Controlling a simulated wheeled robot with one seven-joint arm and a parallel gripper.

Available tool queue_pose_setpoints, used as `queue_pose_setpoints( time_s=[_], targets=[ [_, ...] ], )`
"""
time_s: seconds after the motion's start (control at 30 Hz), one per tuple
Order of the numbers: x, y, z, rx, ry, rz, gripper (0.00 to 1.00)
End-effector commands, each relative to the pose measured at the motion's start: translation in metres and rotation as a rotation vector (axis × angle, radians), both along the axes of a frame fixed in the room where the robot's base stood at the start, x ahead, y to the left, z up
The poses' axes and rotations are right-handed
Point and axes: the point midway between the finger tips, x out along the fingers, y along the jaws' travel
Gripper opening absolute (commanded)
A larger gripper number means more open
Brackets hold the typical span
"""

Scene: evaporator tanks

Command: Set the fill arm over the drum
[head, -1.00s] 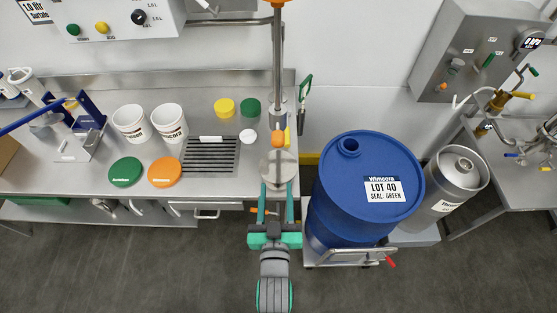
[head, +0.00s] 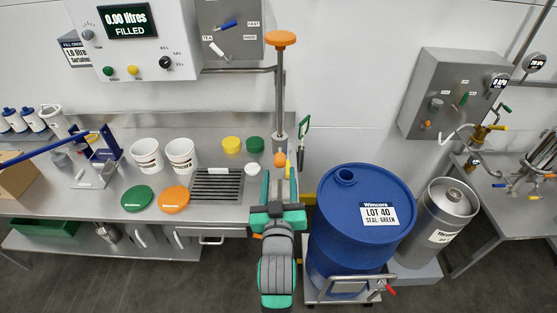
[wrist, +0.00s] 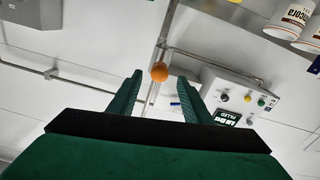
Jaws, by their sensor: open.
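The fill arm is a steel pipe (head: 280,95) that stands upright behind the bench edge, with an orange cap on top and an orange knob (head: 280,159) low on it. A blue drum (head: 340,225) with a "LOT 40 SEAL: GREEN" label stands right of it; its round top opening (head: 345,175) is at the back left. My gripper (head: 279,176) is open just in front of the knob. In the wrist view the orange knob (wrist: 159,72) shows between my open fingers (wrist: 160,92), apart from them as far as I can tell.
The bench (head: 100,205) on the left holds white tubs, green and orange lids and a drain grate (head: 216,184). A fill control box (head: 140,40) reads 0.00 litres. A steel keg (head: 440,220) stands right of the drum. A trolley rail (head: 345,284) fronts the drum.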

Motion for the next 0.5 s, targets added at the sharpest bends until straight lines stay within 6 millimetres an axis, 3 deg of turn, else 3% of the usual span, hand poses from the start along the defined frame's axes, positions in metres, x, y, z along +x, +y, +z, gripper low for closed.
queue_pose_setpoints(
  time_s=[0.3,0.5],
  targets=[
    [0.055,0.001,0.0,0.001,0.0,0.004,0.45],
    [0.075,0.007,0.0,0.0,0.0,0.011,0.45]
  ],
)
